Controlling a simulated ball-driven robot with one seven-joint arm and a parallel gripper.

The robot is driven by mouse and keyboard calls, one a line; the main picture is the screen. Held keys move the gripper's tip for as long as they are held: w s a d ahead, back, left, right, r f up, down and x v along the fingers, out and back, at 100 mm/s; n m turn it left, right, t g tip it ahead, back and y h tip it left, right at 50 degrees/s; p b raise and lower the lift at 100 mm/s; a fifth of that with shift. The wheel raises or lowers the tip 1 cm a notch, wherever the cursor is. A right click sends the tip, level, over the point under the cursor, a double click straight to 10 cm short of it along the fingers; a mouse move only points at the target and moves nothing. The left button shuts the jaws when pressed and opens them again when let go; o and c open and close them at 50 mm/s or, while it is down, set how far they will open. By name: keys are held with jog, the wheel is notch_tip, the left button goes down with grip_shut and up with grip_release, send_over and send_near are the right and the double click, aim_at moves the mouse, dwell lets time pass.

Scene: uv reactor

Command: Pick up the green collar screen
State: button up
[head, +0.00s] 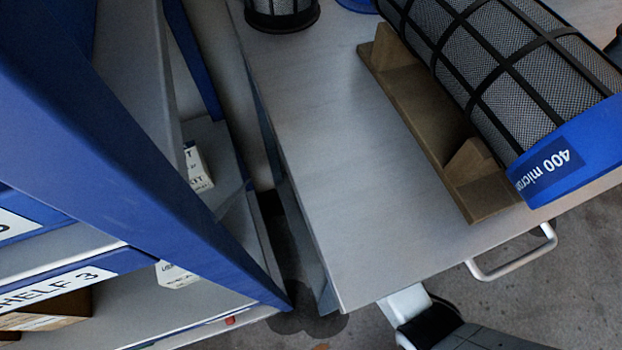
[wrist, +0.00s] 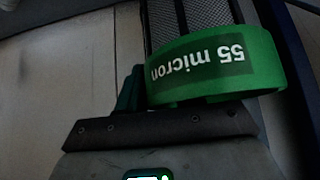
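The green collar screen shows only in the wrist view, where its bright green collar (wrist: 215,70), with an upside-down "55 micron" label, is very close to my gripper (wrist: 131,90). Its dark mesh body (wrist: 190,15) runs to the top edge of that view. One dark finger shows just left of the collar, in front of the palm plate. The other finger is hidden or out of sight, so I cannot tell the opening or any grip. In the head view neither the green collar nor my gripper shows.
In the head view, a grey metal table (head: 350,170) bears a blue-collared "400 micron" screen (head: 570,150) on a wooden cradle (head: 425,140). A dark-rimmed mesh screen (head: 282,14) stands at its far end. Blue shelving (head: 130,150) fills the left, with a narrow gap between.

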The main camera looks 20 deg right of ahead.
grip_shut()
dwell(0.3)
dwell(0.3)
